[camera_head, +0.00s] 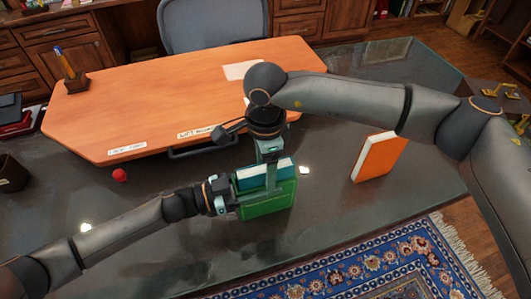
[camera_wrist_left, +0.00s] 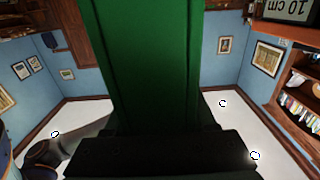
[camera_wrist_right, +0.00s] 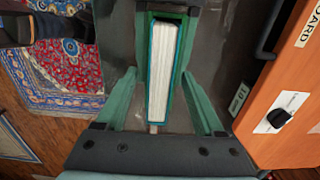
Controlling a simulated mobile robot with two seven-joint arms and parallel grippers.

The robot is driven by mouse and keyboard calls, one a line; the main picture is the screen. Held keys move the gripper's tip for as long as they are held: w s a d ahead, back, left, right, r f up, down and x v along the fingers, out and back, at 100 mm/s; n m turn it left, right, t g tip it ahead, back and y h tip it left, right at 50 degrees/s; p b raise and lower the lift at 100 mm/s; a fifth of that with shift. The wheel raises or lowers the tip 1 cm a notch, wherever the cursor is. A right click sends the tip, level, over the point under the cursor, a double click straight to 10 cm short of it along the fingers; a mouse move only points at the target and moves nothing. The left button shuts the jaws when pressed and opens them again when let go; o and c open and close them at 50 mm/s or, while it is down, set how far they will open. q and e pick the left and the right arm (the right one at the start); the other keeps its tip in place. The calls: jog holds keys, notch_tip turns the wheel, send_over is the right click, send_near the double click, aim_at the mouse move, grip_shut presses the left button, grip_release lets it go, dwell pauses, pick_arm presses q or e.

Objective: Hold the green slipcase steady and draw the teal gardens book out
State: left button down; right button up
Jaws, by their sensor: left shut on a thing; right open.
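The green slipcase (camera_head: 266,203) stands upright on the dark desk, its open side up. The teal gardens book (camera_head: 264,173) sits in it with its upper part showing above the rim. My left gripper (camera_head: 232,203) is shut on the slipcase from the left; the green wall also fills the middle of the left wrist view (camera_wrist_left: 143,60). My right gripper (camera_head: 270,165) is above the slipcase, pointing down. In the right wrist view its fingers (camera_wrist_right: 164,110) are open, one on each side of the book's white page block (camera_wrist_right: 160,75). The cover title is not readable.
An orange book (camera_head: 378,158) stands at the right on the desk (camera_head: 330,215). An orange board (camera_head: 150,85) with labels lies behind the slipcase, with a pen holder (camera_head: 72,78) on it. A small red ball (camera_head: 119,175) lies at the left. The desk between slipcase and orange book is mostly clear.

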jog(key=shift+f, duration=0.4)
jog(key=shift+c, duration=0.2)
grip_shut()
jog(key=shift+r, duration=0.1)
dwell(0.9)
